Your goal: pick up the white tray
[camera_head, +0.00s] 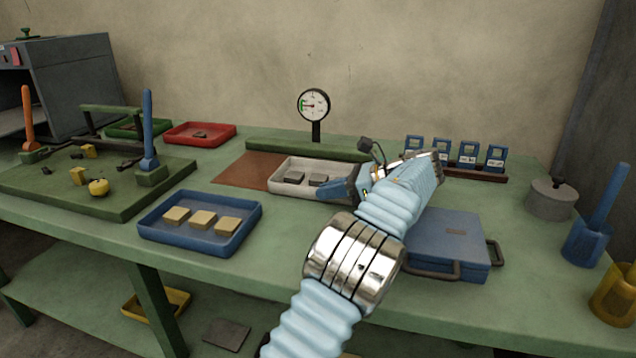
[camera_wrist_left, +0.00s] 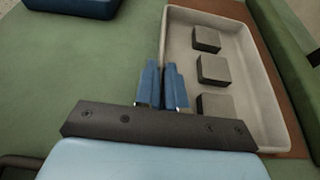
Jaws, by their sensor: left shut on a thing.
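The white tray (camera_head: 298,194) lies at the back middle of the green table, partly on a brown mat, with dark grey blocks in it. Its right end is hidden behind my left gripper in the head view. My left gripper (camera_head: 338,189) reaches in from above at the tray's near right side. In the left wrist view, the two blue fingers (camera_wrist_left: 164,90) stand on either side of the near wall of the white tray (camera_wrist_left: 262,75) and are shut on it. Three grey blocks (camera_wrist_left: 213,69) show inside the tray. My right gripper is not in view.
A blue tray (camera_head: 200,238) with tan blocks stands front left of the white tray. A blue case (camera_head: 448,243) lies right of my arm. A gauge (camera_head: 314,105) stands behind, beside a green ledge (camera_head: 270,147). A grey pot (camera_head: 552,198) stands at right.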

